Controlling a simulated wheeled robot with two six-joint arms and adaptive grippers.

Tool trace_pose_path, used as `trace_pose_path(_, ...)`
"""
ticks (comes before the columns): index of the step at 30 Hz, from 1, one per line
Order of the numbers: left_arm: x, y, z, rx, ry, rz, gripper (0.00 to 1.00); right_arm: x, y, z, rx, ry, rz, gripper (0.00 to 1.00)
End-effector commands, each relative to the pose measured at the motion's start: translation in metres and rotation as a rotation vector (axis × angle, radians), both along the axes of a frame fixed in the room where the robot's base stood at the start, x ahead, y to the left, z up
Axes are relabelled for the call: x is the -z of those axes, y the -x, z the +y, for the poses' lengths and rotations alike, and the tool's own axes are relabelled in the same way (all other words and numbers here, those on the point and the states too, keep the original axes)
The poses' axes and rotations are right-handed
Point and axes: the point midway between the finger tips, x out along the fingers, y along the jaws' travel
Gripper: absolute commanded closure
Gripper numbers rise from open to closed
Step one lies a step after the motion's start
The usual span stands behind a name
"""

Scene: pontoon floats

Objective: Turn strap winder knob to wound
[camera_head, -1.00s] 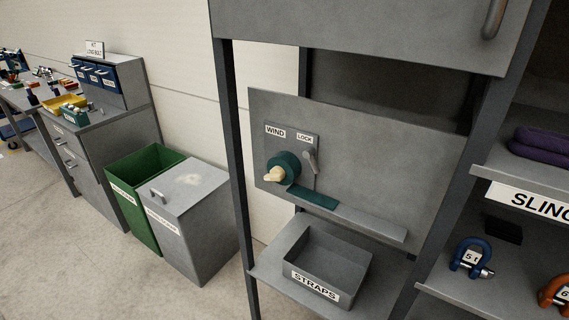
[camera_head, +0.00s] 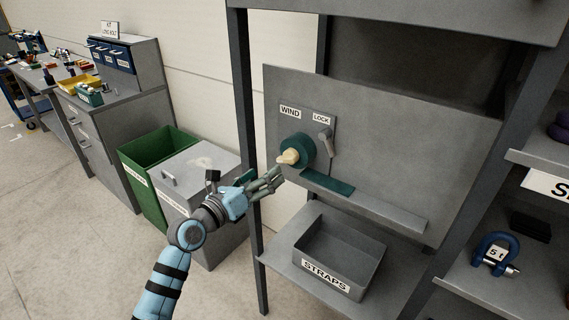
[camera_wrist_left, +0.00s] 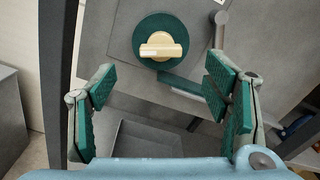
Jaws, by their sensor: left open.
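The strap winder knob (camera_head: 288,157) is a cream grip on a round teal disc (camera_head: 303,146), mounted on a grey panel under a WIND label (camera_head: 290,112). In the left wrist view the knob (camera_wrist_left: 160,46) lies roughly level across the disc (camera_wrist_left: 146,22), above the space between my fingers. A LOCK lever (camera_head: 326,141) sits to its right. A teal strap (camera_head: 327,182) lies on the ledge below. My left gripper (camera_head: 271,178) is open and empty, just left of and below the knob, apart from it in the wrist view. My right gripper is not in view.
A grey STRAPS bin (camera_head: 321,273) stands on the shelf below the panel. A dark rack post (camera_head: 249,150) rises left of the panel, close to my left arm. Green (camera_head: 140,182) and grey (camera_head: 190,185) bins stand behind the arm.

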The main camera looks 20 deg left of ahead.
Motion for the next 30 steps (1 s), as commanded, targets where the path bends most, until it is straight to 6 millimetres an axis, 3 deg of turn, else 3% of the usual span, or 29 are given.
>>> trace_pose_path(3,0.004,-0.034,-0.015,0.002,0.004,-0.002,0.30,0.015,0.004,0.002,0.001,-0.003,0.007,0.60)
trace_pose_path(9,0.004,-0.075,-0.030,0.000,0.001,0.000,0.30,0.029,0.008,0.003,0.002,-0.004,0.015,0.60)
trace_pose_path(14,0.003,-0.088,-0.036,0.001,-0.002,0.001,0.30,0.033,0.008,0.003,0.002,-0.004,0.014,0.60)
trace_pose_path(21,0.002,-0.089,-0.036,0.000,-0.003,0.001,0.30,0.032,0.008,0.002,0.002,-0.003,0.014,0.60)
trace_pose_path(30,0.002,-0.089,-0.036,0.000,-0.003,0.001,0.76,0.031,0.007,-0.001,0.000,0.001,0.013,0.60)
